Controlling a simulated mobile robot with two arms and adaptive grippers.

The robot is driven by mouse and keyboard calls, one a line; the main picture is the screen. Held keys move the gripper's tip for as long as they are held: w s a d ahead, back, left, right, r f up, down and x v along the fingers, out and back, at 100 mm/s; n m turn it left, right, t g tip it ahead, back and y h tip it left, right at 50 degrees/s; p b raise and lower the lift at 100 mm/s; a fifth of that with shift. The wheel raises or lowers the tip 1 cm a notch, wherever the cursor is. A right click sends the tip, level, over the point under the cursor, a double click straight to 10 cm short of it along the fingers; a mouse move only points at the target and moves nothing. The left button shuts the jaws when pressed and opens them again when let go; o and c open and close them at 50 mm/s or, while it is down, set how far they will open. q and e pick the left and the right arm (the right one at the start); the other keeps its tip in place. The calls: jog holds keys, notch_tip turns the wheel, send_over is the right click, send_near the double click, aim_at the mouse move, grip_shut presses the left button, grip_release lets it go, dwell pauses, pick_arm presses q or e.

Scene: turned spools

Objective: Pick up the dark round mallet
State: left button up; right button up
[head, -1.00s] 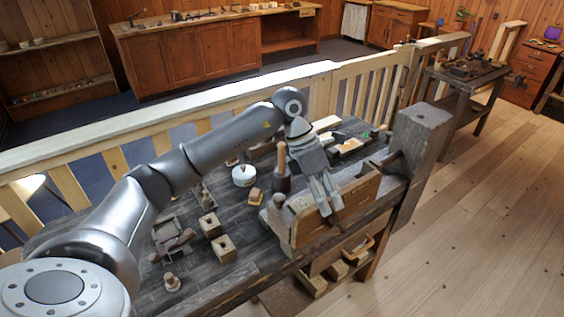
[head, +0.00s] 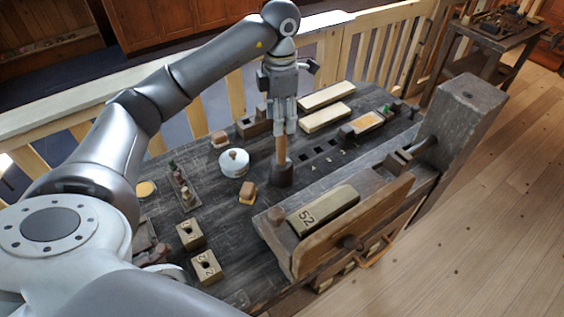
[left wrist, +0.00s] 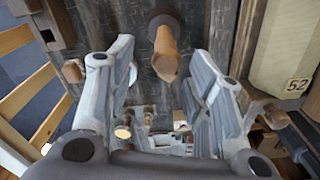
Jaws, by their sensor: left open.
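The dark round mallet (head: 279,173) stands head-down on the workbench, its light wooden handle pointing up. My left gripper (head: 283,130) hangs just above it in the head view, fingers pointing down around the handle's top. In the left wrist view my left gripper (left wrist: 162,52) is open, with one finger on each side of the handle (left wrist: 166,58). There is visible space between the handle and both fingers. The dark mallet head (left wrist: 167,20) lies beyond the fingertips. My right gripper is not in view.
A wooden vise (head: 355,225) holding a block marked 52 (head: 325,208) is at the bench's front right. A white lidded pot (head: 234,163) and a small yellow-brown block (head: 247,192) stand left of the mallet. Pale bars (head: 327,117) lie behind. Numbered blocks (head: 206,267) sit front left.

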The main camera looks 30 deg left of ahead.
aim_at(281, 146)
pick_arm(q)
jog(key=f, duration=0.4)
jog(key=shift+s+d+p, duration=0.1)
jog(key=shift+s+p, duration=0.1)
jog(key=shift+p, duration=0.2)
notch_tip(281, 146, down, 5)
jog(key=shift+s+d+r+p, duration=0.1)
jog(key=shift+s+d+p, duration=0.05)
jog(key=shift+p, duration=1.05)
jog(key=shift+f, duration=0.3)
grip_shut()
